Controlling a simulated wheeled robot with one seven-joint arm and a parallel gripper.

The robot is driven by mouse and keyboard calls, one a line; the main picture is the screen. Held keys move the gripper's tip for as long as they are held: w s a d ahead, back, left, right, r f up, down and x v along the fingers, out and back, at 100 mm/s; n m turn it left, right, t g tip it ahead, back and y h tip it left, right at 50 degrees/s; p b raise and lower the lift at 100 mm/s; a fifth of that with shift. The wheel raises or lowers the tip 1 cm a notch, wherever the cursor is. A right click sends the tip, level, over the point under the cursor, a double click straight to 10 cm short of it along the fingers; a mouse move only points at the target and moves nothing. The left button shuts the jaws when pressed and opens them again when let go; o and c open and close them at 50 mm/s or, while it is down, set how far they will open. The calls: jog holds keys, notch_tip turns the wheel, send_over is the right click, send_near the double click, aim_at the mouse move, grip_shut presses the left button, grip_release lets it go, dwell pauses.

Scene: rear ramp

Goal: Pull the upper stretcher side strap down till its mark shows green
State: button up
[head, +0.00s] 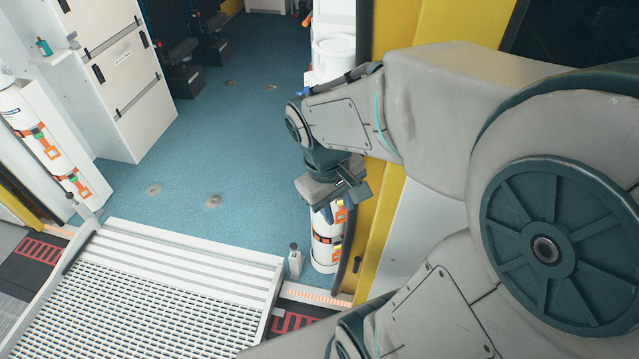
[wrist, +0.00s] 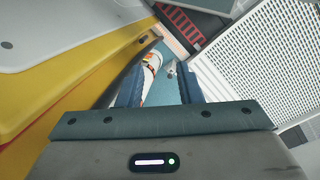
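My gripper (head: 349,196) is at the right of the head view, pointing down in front of a white cylinder (head: 326,250) by the yellow post. In the wrist view its two fingers (wrist: 160,70) are apart, with nothing held between them. The cylinder (wrist: 148,82) shows between and beyond the fingers. An upper orange strap patch (head: 341,215) is partly hidden behind my gripper. A lower orange strap band (head: 326,240) is below it. The colour of the upper strap's mark is not clear. No contact with a strap is visible.
A second white cylinder (head: 22,118) at the left has orange straps with green patches. A white grated ramp (head: 150,305) lies in front. The yellow post (head: 374,240) is close beside my gripper. Blue floor (head: 235,140) is clear in the middle. White drawers (head: 125,90) stand at left.

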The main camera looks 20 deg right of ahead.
jog(key=w+d+f+n+g+h+b, duration=0.1)
jog(key=w+d+f+n+h+b, duration=0.25)
jog(key=f, duration=0.65)
jog(key=w+d+f+n+g+h+b, duration=0.1)
jog(key=w+f+n+g+h+b, duration=0.1)
jog(key=f+n+h+b, duration=0.55)
jog(key=w+d+f+n+g+h+b, duration=0.1)
jog(key=w+d+f+n+h+b, duration=0.3)
jog(key=f, duration=0.7)
jog(key=w+a+f+n+t+b, duration=0.2)
jog(key=f+n+t+b, duration=0.2)
jog(key=f+n+t, duration=0.3)
jog(key=w+a+f+n+t+b, duration=0.1)
jog(key=w+f+n+t+b, duration=0.2)
jog(key=f+n+t+b, duration=0.5)
jog(key=w+a+f+n+t+b, duration=0.15)
jog(key=f+n+t, duration=0.35)
jog(key=f, duration=0.5)
jog(key=b+x, duration=0.2)
jog(key=x, duration=1.1)
jog(key=shift+d+f+n+g, duration=0.2)
jog(key=shift+n+g, duration=0.2)
jog(key=shift+w, duration=0.1)
jog(key=shift+h, duration=0.3)
grip_shut()
